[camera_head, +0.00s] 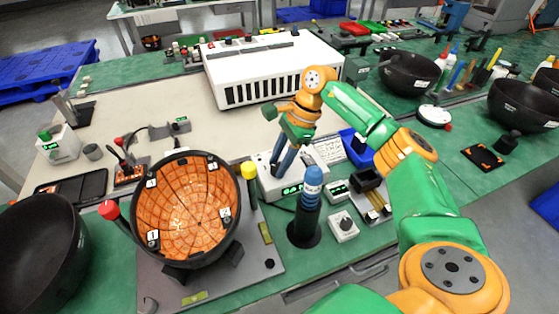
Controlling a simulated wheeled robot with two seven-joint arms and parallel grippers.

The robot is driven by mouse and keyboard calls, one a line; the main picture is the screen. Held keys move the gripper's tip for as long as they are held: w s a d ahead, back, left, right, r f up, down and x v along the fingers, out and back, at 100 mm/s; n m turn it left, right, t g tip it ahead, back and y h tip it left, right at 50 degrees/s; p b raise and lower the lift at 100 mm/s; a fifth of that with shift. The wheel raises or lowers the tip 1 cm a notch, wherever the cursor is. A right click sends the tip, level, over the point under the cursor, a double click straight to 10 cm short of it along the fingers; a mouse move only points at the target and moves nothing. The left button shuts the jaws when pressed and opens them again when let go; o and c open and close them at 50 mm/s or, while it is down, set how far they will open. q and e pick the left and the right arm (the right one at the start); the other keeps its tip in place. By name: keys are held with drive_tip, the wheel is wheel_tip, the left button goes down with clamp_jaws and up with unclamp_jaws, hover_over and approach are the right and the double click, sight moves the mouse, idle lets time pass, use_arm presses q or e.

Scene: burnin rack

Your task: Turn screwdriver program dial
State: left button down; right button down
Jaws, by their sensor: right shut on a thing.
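The white screwdriver controller (308,178) with a green lit display sits on the green bench in the middle of the view. My right gripper (276,168) reaches down to the left part of its top face, left of the display. Its dark fingers are shut on the program dial, which they hide. The angle of the dial cannot be seen. A blue-handled screwdriver (312,190) stands upright in a black round holder in front of the controller. My left gripper is not in view.
A black bowl-shaped fixture with an orange inside (184,215) stands on a grey plate to the left. A small white box with a black knob (343,226) lies right of the screwdriver. A large white slotted unit (270,72) stands behind. Black bowls (408,72) stand at the right.

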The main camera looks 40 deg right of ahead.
drive_tip(key=shift+c, duration=2.3)
unclamp_jaws()
drive_tip(key=v, duration=0.7)
